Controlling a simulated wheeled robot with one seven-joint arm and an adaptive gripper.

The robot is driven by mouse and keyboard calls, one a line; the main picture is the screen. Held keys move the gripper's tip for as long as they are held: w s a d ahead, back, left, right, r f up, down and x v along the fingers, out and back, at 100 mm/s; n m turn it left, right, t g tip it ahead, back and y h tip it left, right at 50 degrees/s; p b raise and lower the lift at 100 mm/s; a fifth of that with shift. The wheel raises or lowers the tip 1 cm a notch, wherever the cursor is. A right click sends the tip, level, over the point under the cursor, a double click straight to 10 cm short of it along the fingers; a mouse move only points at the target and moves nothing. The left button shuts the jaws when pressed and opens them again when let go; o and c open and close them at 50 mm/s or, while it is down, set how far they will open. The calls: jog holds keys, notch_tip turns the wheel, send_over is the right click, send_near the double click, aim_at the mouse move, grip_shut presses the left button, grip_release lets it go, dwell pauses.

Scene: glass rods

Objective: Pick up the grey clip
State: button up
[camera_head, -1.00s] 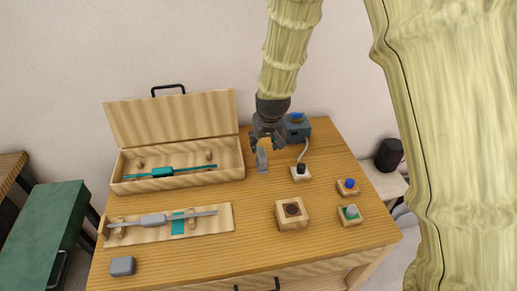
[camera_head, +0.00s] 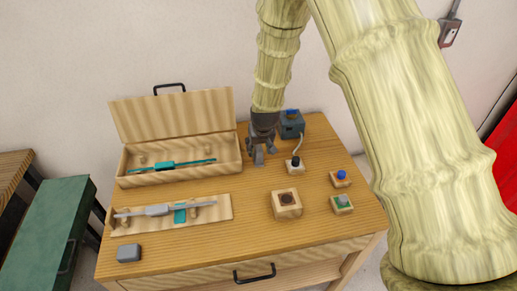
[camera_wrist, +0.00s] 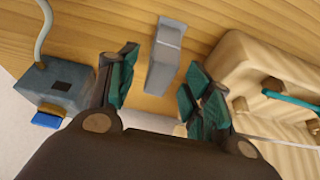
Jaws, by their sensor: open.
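A grey, slab-like piece (camera_wrist: 165,55), which I take to be the grey clip, is on the wooden table between and beyond my gripper's fingers in the wrist view. In the head view a grey piece (camera_head: 258,157) shows just below my gripper (camera_head: 262,148), partly hidden by it. In the wrist view my gripper (camera_wrist: 162,66) is open, with one teal-padded finger on each side of the clip. The fingers seem apart from it; the exact gap is hard to tell.
A blue-grey device (camera_head: 291,126) with a cable is close on one side; the open wooden case (camera_head: 228,165) with a teal-grip rod is on the other. A grey-grip rod lies on a wooden rack (camera_head: 222,213). A grey box (camera_head: 129,253) and several wooden blocks stand nearer the front.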

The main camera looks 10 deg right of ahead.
aim_at(259, 147)
jog(key=shift+p+x, duration=0.3)
jog(key=shift+x, duration=0.9)
jog(key=shift+w+f, duration=0.15)
jog(key=shift+f, duration=0.1)
jog(key=shift+w+f, duration=0.15)
jog(key=shift+f, duration=0.05)
jog(key=shift+r, duration=0.1)
jog(key=c, duration=1.1)
